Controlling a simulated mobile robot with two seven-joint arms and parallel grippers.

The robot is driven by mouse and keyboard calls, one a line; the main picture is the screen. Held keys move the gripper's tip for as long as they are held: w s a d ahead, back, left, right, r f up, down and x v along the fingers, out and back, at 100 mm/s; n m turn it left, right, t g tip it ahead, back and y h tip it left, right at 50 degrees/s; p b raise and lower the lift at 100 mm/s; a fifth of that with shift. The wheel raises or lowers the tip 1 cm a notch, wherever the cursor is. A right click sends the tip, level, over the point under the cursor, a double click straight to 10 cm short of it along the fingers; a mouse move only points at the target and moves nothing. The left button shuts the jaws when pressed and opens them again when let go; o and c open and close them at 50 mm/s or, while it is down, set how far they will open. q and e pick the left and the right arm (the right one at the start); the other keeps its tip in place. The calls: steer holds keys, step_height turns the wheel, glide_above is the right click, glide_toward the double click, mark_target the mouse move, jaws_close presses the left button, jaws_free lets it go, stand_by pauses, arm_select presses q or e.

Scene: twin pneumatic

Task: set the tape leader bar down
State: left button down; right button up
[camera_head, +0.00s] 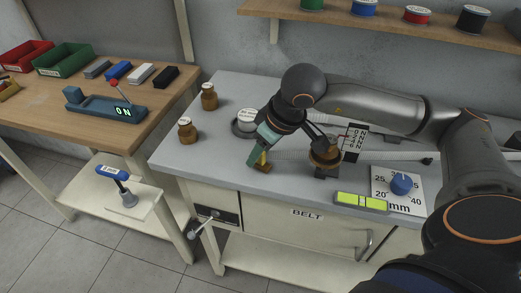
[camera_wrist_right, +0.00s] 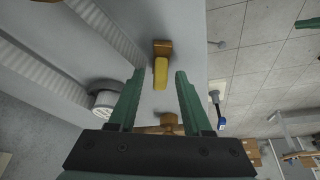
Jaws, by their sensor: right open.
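A small yellow bar with a brown block at one end, which looks like the tape leader bar (camera_head: 263,159), is at the grey bench top near its front edge. In the right wrist view the bar (camera_wrist_right: 160,72) lies between and slightly beyond the green fingertips, with a gap on both sides. My right gripper (camera_head: 256,155) is open and low over the bench, its fingers partly covering the bar in the head view. Its open fingers also show in the right wrist view (camera_wrist_right: 158,75). My left gripper is not in view.
The white bench (camera_head: 225,88) holds brown jars (camera_head: 187,131), a round dish with a white lid (camera_head: 245,124), a brown round fixture (camera_head: 324,157), a yellow-green level (camera_head: 361,202) and a blue knob (camera_head: 401,184) on a numbered plate. A wooden table (camera_head: 160,92) stands left.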

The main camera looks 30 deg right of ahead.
steer(key=shift+s+r, duration=0.1)
steer(key=shift+r, duration=0.4)
steer(key=p+v, duration=0.1)
steer(key=v, duration=1)
